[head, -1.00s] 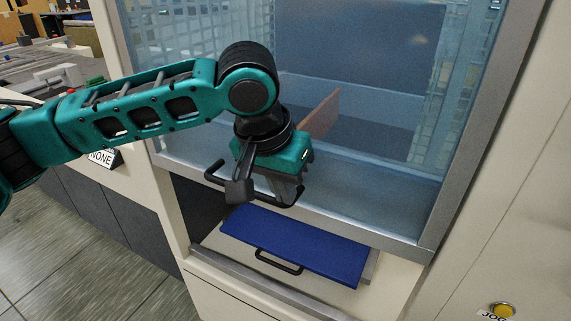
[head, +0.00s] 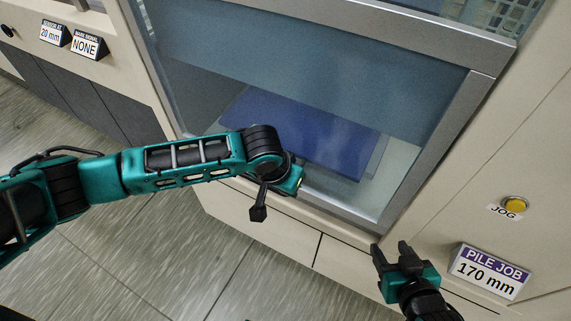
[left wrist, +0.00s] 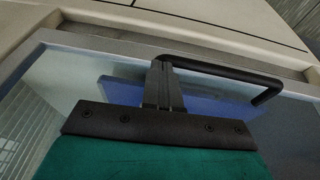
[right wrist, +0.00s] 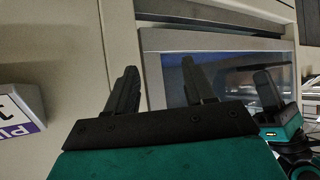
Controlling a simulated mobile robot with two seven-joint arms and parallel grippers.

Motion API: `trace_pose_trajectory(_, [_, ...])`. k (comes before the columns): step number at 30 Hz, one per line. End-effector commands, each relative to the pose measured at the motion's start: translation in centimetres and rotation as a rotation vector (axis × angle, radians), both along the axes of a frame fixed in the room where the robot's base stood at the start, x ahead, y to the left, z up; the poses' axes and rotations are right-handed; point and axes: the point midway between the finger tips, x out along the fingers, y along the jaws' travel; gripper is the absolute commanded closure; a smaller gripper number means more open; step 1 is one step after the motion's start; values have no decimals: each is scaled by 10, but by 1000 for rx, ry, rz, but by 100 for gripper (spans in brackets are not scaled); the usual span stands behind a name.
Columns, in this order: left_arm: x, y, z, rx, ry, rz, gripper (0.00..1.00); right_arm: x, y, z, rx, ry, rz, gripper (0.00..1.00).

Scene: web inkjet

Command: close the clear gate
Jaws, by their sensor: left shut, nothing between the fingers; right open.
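The clear gate (head: 428,165) is a see-through pane in a grey metal frame. It is low over the opening, with its bottom bar by the cream sill in the head view; I cannot tell if any gap is left. Its black handle (left wrist: 235,72) shows in the left wrist view. My left gripper (left wrist: 162,75) is shut and empty, its fingertips at one end of the handle; I cannot tell if they touch it. In the head view my left wrist hides the handle. My right gripper (head: 392,252) is open and empty, near the gate's lower right corner.
A blue board (head: 300,130) lies behind the pane. To the right are a yellow JOG button (head: 515,204) and a PILE JOB 170 mm sign (head: 490,272). Signs, one reading NONE (head: 88,45), stand at the upper left. The floor (head: 150,250) is clear.

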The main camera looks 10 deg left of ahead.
Motion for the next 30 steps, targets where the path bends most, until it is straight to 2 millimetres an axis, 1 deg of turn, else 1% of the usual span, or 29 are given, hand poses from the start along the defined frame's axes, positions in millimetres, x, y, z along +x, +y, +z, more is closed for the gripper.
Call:
trace_pose_trajectory(1, [-1, 0, -12, -1, 3, 2, 100, 0, 0, -3, 0, 0, 0, 47])
trace_pose_trajectory(4, [1, 0, -24, -1, -1, 2, 100, 0, 0, -5, 0, 0, 0, 47])
trace_pose_trajectory(7, [1, 0, -32, -1, -2, 2, 100, 0, 0, -6, 0, 1, 0, 47])
trace_pose_trajectory(12, [2, 0, -38, -2, -4, 1, 100, 0, 0, -7, 0, 1, 0, 47])
trace_pose_trajectory(24, [0, 0, -41, 0, -1, 0, 100, 0, 0, -7, 0, 1, 0, 47])
trace_pose_trajectory(26, [0, 1, -39, 1, 0, 0, 100, 0, 0, -5, 1, 1, -1, 47])
trace_pose_trajectory(30, [2, 4, -27, 1, -1, 0, 100, -1, 0, 8, 0, 1, 0, 47])
